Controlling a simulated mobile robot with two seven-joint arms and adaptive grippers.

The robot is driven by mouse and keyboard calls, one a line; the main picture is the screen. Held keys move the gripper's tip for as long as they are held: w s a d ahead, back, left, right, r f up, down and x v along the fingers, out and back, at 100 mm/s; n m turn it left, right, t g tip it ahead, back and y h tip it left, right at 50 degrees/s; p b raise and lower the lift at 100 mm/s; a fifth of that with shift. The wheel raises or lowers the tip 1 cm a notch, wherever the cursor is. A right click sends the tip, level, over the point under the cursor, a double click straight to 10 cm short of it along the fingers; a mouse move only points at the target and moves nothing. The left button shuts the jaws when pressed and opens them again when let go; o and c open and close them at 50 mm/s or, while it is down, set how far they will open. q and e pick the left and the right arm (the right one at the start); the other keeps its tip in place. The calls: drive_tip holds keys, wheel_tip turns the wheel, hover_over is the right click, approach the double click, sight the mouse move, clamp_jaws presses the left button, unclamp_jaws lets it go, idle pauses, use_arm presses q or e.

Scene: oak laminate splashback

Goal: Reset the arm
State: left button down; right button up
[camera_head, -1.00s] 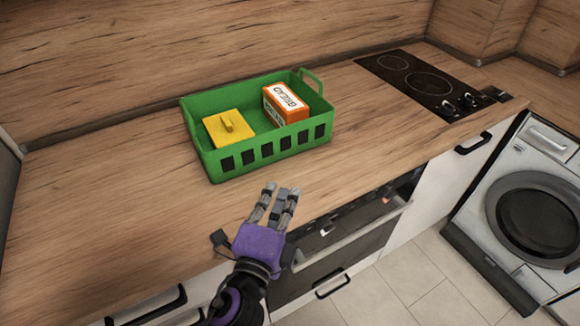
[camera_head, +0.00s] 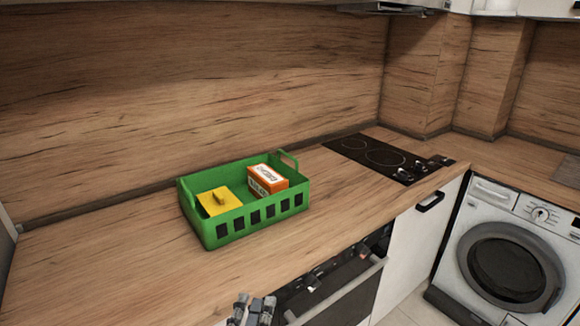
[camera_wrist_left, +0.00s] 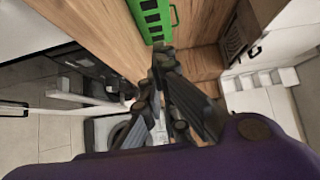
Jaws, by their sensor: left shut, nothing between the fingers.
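My left gripper (camera_head: 252,309) shows only its fingertips at the bottom edge of the head view, in front of the counter. Its fingers are shut and empty. In the left wrist view the gripper (camera_wrist_left: 165,62) points towards the counter edge, apart from the green basket (camera_wrist_left: 157,20). The green basket (camera_head: 262,217) stands upright on the wooden counter (camera_head: 120,262), holding a yellow lidded box (camera_head: 218,201) on the left and an orange and white box (camera_head: 268,180) on the right. My right gripper is out of view.
A black cooktop (camera_head: 385,157) lies right of the basket. Below the counter are an oven (camera_head: 340,290) with a bar handle and a white washing machine (camera_head: 505,265). The wooden splashback (camera_head: 180,90) closes off the back. The counter left of the basket is clear.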

use_arm(q)
drive_tip(key=s+a+f+n+g+p, duration=0.1)
drive_tip(key=s+a+f+n+g, duration=0.25)
drive_tip(key=f+n, duration=0.35)
drive_tip(key=s+a+f+n+g+p, duration=0.15)
drive_tip(key=s+f+n, duration=0.35)
drive_tip(key=f, duration=0.5)
drive_tip(key=s+a+f+n+g+y+p, duration=0.1)
drive_tip(key=s+a+f+n+g, duration=0.1)
drive_tip(key=s, duration=0.6)
drive_tip(key=s+a+f+n+g+y, duration=0.1)
drive_tip(key=s+a+f+n+g, duration=0.1)
drive_tip(key=s+a+f+n, duration=0.3)
drive_tip(key=s+f, duration=0.2)
drive_tip(key=s, duration=0.2)
drive_tip(key=shift+s+a+p, duration=0.3)
drive_tip(key=shift+a+p, duration=0.05)
drive_tip(key=shift+p, duration=0.05)
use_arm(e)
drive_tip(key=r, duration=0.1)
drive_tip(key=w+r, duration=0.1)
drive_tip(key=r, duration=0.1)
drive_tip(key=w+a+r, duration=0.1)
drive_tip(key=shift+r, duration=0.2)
use_arm(q)
drive_tip(key=shift+f, duration=0.1)
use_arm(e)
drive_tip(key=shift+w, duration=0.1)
